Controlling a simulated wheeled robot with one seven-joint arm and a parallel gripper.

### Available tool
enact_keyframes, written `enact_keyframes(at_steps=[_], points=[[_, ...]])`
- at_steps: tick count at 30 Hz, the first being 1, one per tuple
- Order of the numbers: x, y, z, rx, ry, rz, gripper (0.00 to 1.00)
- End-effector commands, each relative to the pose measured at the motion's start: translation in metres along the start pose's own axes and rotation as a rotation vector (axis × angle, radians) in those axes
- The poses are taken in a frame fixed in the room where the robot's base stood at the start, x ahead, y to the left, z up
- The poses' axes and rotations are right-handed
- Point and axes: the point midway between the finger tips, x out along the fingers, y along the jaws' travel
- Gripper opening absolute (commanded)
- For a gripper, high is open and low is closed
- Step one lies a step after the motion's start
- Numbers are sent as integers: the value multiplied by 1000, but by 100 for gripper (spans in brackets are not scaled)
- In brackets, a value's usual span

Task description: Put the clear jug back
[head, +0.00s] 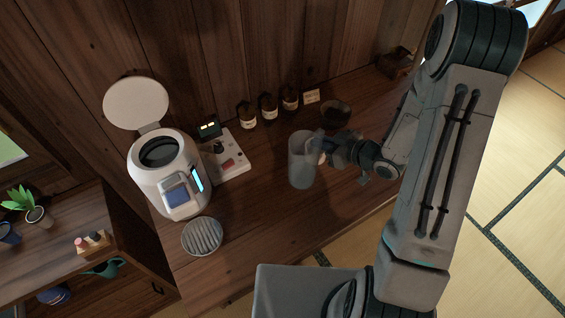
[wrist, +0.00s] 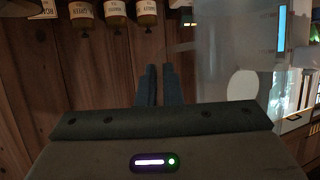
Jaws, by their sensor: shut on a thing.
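The clear jug (head: 302,165) is a tall, pale, see-through vessel, upright over the middle of the wooden counter (head: 255,225). My gripper (head: 326,148) reaches it from the right and is shut on its right side, near the upper part. Whether the jug's base touches the counter is hard to tell. In the wrist view the dark fingers (wrist: 158,85) stand close together, and the jug (wrist: 215,60) shows as a hazy see-through shape to their right. Their exact contact with it is unclear.
A white cooker (head: 165,180) with its lid open stands left, beside a control box (head: 228,160). A ribbed round plate (head: 202,237) lies in front. Several brown bottles (head: 269,107), a small card (head: 312,96) and a dark bowl (head: 336,114) line the back.

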Motion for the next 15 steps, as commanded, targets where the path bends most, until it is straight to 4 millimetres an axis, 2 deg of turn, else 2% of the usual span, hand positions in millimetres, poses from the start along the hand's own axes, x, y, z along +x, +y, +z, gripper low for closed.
enact_keyframes(at_steps=[4, 7, 11, 15], points=[[-8, -7, -1, -18, -3, -47, 0], [-4, -7, 2, -23, -5, -58, 0], [21, -1, 10, -24, -5, -60, 0], [55, 8, 17, -24, -5, -58, 0]])
